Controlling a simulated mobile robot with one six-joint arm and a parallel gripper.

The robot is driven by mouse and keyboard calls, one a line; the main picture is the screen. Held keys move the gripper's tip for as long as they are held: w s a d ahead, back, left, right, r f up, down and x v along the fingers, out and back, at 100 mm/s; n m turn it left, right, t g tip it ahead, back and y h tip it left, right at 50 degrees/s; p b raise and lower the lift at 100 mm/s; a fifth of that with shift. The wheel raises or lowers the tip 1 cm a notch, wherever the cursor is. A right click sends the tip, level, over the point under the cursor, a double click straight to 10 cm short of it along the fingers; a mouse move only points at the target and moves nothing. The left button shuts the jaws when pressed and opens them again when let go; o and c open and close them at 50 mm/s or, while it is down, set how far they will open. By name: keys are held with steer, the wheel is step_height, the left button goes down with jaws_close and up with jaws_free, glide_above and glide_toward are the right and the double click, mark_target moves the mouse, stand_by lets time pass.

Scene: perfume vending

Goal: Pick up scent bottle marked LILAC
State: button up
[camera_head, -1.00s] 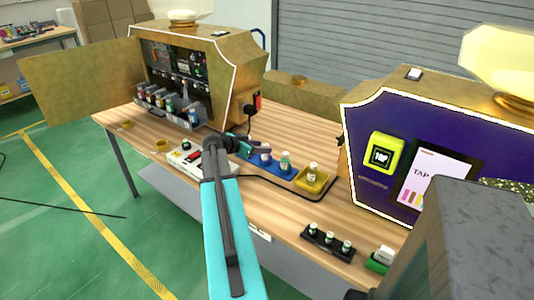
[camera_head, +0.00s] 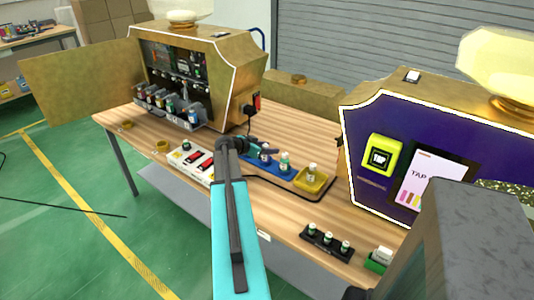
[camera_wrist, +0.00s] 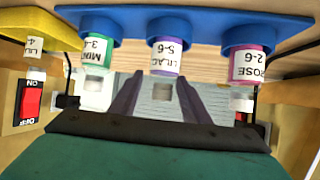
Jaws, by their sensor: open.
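The LILAC bottle (camera_wrist: 165,57), with a white label reading LILAC 5-6 and a purple band, is in the middle of the blue rack (camera_wrist: 205,22) in the wrist view, upside down in the picture. My gripper (camera_wrist: 158,82) is open and empty. Its two dark fingers point at the LILAC bottle, one toward each side, with the tips close to its near end; I cannot tell whether they touch it. In the head view my gripper (camera_head: 268,149) is over the blue rack (camera_head: 267,169) and hides part of it.
The MINT bottle (camera_wrist: 95,50) and the ROSE bottle (camera_wrist: 245,62) flank the LILAC bottle closely. A yellow tray (camera_head: 322,187) with one bottle adjoins the rack. A black rack (camera_head: 312,240) stands at the front edge. The purple-fronted machine (camera_head: 368,115) is at right.

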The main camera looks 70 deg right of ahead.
steer(key=shift+x, duration=1.3)
jaws_close()
